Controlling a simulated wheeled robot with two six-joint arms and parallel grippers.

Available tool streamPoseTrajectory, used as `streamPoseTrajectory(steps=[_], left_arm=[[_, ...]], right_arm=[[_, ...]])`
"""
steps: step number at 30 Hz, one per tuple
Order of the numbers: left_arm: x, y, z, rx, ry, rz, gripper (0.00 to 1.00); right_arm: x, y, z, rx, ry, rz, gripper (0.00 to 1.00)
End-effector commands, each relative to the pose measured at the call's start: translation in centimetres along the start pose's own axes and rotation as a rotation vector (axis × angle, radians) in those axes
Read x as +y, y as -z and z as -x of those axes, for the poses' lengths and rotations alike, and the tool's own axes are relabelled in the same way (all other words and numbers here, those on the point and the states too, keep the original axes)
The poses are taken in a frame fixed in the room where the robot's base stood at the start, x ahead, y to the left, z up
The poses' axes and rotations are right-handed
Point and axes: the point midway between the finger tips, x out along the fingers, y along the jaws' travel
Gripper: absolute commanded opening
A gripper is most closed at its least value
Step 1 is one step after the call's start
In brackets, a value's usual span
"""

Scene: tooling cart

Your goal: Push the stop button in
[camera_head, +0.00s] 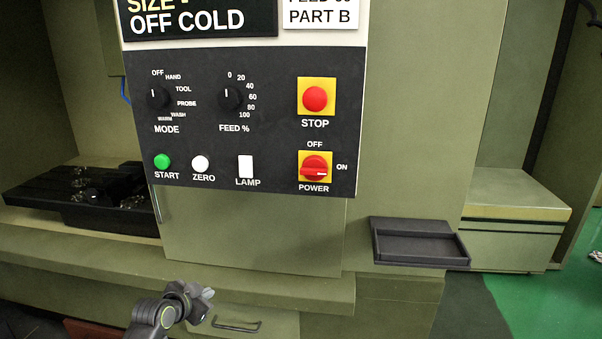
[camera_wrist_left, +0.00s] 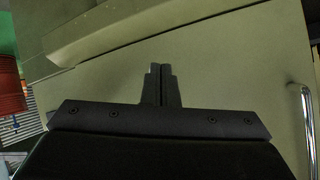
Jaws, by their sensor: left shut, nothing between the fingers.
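The stop button (camera_head: 315,98) is a round red knob on a yellow square plate, at the upper right of the dark control panel (camera_head: 270,130) in the head view. The word STOP is printed below it. My left gripper (camera_head: 208,294) is low in the head view, below the panel and to the left of the button, well apart from it. In the left wrist view its two fingers (camera_wrist_left: 161,68) are together with nothing between them, in front of a plain olive surface. The button does not show in the left wrist view. My right gripper is in neither view.
A red power switch (camera_head: 315,167) sits directly below the stop button. Mode and feed dials (camera_head: 231,98) and the green start button (camera_head: 162,161) are to the left. A dark tray (camera_head: 418,243) sticks out at the lower right. A ledge (camera_head: 250,288) runs below the panel.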

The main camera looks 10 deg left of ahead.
Motion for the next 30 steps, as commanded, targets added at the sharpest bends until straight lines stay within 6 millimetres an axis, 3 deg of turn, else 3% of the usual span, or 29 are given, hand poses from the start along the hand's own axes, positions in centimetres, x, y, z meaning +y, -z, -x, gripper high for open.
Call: streamPoseTrajectory(steps=[1, 6, 9, 12, 18, 21, 25, 30], left_arm=[[-0.9, 4.8, 1.2, 0.076, -0.004, -0.064, 0.00], [-1.6, 17.9, 7.2, 0.284, -0.029, -0.295, 0.00], [-0.9, 23.7, 11.6, 0.391, -0.036, -0.442, 0.00], [0.2, 28.2, 16.1, 0.487, -0.035, -0.592, 0.00], [2.2, 35.6, 24.6, 0.665, 0.002, -0.880, 0.00], [3.4, 38.2, 28.8, 0.744, 0.032, -1.024, 0.00], [4.9, 40.1, 33.0, 0.817, 0.068, -1.176, 0.00], [6.1, 41.0, 35.9, 0.864, 0.096, -1.287, 0.00]], right_arm=[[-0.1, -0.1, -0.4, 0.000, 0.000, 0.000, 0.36], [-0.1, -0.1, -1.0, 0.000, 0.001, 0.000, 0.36], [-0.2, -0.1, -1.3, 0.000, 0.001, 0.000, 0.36], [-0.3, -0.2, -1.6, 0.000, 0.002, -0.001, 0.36], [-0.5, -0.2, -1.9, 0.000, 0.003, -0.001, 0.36], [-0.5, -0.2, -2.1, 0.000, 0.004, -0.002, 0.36], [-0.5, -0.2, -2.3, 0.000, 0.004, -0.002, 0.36], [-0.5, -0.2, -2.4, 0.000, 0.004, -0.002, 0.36]])
